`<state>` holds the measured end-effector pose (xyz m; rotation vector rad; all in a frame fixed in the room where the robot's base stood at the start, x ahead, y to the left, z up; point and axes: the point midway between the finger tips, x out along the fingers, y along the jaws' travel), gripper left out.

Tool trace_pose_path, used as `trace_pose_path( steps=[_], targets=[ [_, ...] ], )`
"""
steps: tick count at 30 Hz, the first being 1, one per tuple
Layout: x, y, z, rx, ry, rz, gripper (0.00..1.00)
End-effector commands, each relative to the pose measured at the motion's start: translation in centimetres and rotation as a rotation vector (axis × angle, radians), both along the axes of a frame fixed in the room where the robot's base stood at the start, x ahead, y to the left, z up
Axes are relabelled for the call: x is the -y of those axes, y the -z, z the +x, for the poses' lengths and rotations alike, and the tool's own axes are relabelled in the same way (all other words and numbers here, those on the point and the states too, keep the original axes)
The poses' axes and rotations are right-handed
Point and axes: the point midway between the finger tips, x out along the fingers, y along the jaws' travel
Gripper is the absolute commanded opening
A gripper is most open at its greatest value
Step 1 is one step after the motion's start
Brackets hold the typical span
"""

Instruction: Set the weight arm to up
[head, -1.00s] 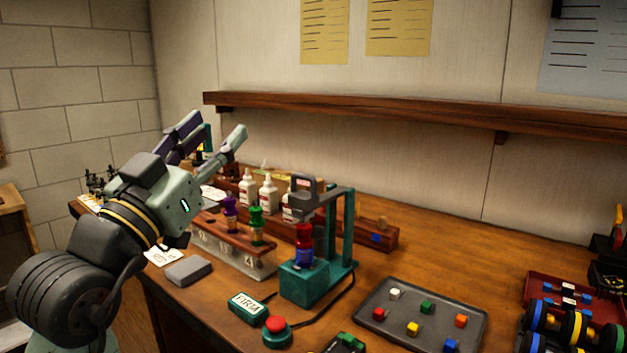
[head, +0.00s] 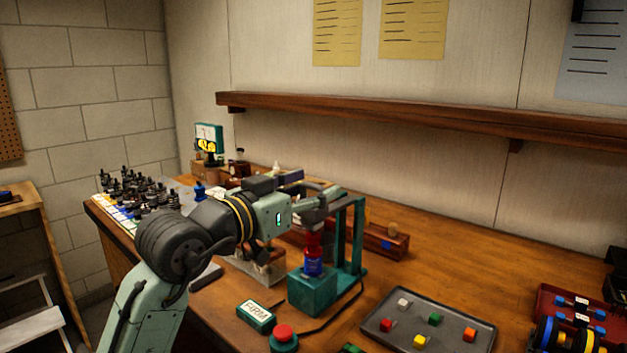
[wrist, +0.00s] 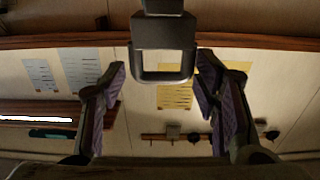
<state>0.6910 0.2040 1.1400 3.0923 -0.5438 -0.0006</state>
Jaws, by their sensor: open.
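The weight arm ends in a dark block with a loop handle, and the handle (wrist: 162,75) shows in the wrist view between my fingers. It belongs to a teal press stand (head: 312,291) with two upright posts. A stack with a red upper part and a blue lower part (head: 313,262) stands on the stand's base, below the arm. My gripper (head: 318,190) is open, at the level of the handle, with one finger on each side of it (wrist: 160,90). In the head view my gripper hides most of the handle. I cannot tell whether the fingers touch it.
A teal label block (head: 256,317) and a red button (head: 283,332) lie in front of the stand, with a black cable beside it. A grey tray (head: 462,328) of small coloured cubes is to the right. A wooden shelf (head: 400,120) runs along the wall above.

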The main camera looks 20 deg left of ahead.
Motion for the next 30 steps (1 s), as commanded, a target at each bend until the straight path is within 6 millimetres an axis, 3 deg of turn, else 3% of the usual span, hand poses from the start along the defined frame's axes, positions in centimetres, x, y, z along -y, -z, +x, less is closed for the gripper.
trace_pose_path(
  steps=[13, 30],
  targets=[
    [0.37, 0.04, 1.02, 0.000, 0.000, 0.000, 0.55],
    [0.47, 0.03, 0.98, 0.000, 0.002, 0.000, 0.17]
  ],
)
